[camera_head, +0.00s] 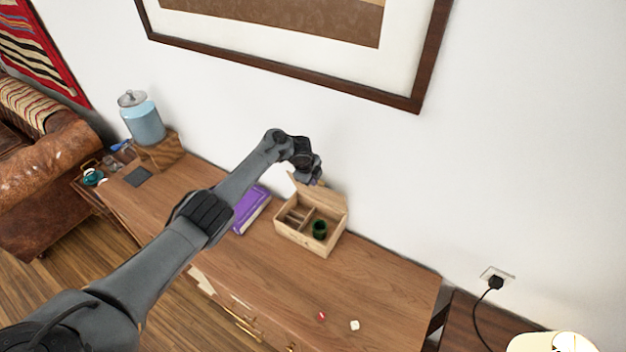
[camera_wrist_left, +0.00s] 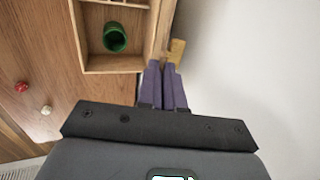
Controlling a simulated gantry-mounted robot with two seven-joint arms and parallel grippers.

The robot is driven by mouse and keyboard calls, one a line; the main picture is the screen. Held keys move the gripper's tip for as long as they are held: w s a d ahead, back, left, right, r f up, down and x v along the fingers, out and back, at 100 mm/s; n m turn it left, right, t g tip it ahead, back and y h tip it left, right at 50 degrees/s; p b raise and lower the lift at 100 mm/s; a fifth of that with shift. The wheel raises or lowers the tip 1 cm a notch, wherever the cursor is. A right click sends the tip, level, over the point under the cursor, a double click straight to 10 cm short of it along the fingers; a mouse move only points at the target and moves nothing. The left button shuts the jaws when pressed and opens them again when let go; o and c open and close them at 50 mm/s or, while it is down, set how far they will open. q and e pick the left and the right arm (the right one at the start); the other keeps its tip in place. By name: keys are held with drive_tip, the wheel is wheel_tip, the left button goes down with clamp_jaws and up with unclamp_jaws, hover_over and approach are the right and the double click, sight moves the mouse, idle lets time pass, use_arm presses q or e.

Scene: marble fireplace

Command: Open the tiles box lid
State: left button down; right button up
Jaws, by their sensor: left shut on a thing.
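The tiles box (camera_head: 297,245) is a light wooden box with compartments on the wooden cabinet. Its lid (camera_head: 325,195) stands raised at the back, on the wall side. A dark green cup (camera_head: 319,229) sits in the right compartment; the cup (camera_wrist_left: 115,37) and the box (camera_wrist_left: 82,40) also show in the left wrist view. My left gripper (camera_head: 316,181) is at the raised lid's upper edge. Its purple fingers (camera_wrist_left: 165,85) are closed together on the lid, which is seen nearly edge-on in the wrist view. The exact contact is partly hidden. My right gripper is out of view.
A purple book (camera_head: 250,210) lies left of the box, partly behind my arm. A red die (camera_head: 321,315) and a white die (camera_head: 354,325) lie in front. A blue jar (camera_head: 143,122) stands at far left. The wall is close behind the lid.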

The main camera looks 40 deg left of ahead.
use_arm(q)
drive_tip(key=shift+r, duration=0.1)
idle(0.6)
drive_tip(key=c, duration=1.3)
unclamp_jaws()
drive_tip(key=shift+p+v, duration=5.3)
drive_tip(key=shift+v, duration=0.85)
drive_tip(key=shift+s+d, duration=0.1)
drive_tip(key=shift+s, duration=0.1)
